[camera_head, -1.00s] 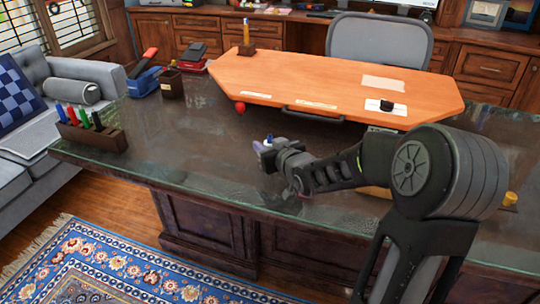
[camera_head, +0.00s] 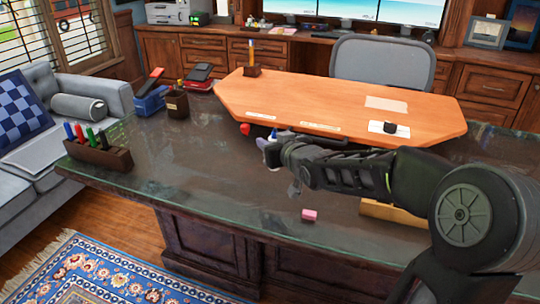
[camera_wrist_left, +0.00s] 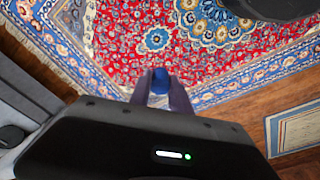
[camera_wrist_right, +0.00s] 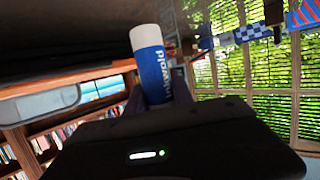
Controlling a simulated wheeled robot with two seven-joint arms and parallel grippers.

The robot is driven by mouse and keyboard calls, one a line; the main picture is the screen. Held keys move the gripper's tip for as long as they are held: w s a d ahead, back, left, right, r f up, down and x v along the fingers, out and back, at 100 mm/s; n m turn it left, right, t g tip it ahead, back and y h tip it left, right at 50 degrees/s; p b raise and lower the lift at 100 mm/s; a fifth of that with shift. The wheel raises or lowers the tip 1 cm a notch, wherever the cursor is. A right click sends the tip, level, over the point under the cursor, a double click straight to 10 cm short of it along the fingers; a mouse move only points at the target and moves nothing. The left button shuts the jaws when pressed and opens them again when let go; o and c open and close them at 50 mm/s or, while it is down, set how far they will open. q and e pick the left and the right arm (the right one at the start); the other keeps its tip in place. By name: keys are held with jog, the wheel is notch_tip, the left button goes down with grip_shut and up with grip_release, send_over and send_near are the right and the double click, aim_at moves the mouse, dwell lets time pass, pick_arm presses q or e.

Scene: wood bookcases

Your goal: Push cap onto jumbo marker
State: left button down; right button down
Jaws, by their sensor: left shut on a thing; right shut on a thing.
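My right gripper (camera_wrist_right: 158,92) is shut on the jumbo marker (camera_wrist_right: 153,66), a thick white and blue barrel with white lettering. The marker stands out beyond the fingers, its white end farthest away. In the head view the right gripper (camera_head: 271,150) is above the glass-topped desk, small and partly hidden by its own arm. My left gripper (camera_wrist_left: 160,97) is shut on a small blue piece (camera_wrist_left: 160,81), which looks like the cap. It is held over the patterned rug in the left wrist view. The left gripper is outside the head view, so the gap between cap and marker cannot be judged.
The glass-topped desk (camera_head: 215,165) has clear room at its middle left. A wooden holder (camera_head: 100,155) with several markers stands at its left end. A pink block (camera_head: 309,214) lies near the front edge. An orange board (camera_head: 330,105) spans the back.

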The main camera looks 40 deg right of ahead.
pick_arm(q)
jog(key=shift+r, duration=0.1)
pick_arm(e)
jog(key=shift+r, duration=0.9)
jog(key=c, duration=1.7)
grip_release()
grip_shut()
